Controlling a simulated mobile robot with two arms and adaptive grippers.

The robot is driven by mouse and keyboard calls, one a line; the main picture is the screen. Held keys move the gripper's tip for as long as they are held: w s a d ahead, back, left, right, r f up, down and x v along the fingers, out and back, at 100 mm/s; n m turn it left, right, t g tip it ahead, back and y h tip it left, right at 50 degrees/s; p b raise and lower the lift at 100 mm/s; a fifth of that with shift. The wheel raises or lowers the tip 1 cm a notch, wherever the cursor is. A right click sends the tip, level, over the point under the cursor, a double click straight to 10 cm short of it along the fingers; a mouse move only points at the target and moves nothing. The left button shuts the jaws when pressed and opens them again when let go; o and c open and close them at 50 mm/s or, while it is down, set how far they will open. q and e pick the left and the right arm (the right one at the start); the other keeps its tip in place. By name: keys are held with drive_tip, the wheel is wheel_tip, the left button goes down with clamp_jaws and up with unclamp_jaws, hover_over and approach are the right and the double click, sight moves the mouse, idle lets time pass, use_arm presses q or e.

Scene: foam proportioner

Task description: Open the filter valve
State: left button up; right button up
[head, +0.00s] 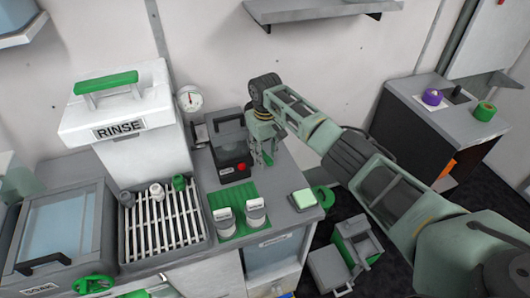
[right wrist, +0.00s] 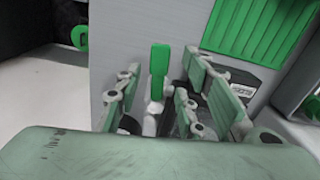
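A green upright lever (right wrist: 160,66) on a pale stem shows in the right wrist view and looks like a valve handle; I cannot read a label that names it as the filter valve. My right gripper (right wrist: 159,85) is open, with its fingers on either side of the lever and visible gaps to it. In the head view my right gripper (head: 264,152) points down just right of the dark box with a red button (head: 234,160). My left gripper is not in view.
A white RINSE container (head: 120,110) and a slatted rack (head: 165,222) stand left on the counter. Two labelled bottles stand on a green mat (head: 238,198), beside a pale green block (head: 303,198). A gauge (head: 189,98) hangs on the wall. Grey boxes (head: 345,255) lie on the floor.

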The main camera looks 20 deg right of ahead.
sight(265, 157)
wheel_tip(265, 157, up, 12)
idle(0.4)
drive_tip(key=shift+c, duration=0.5)
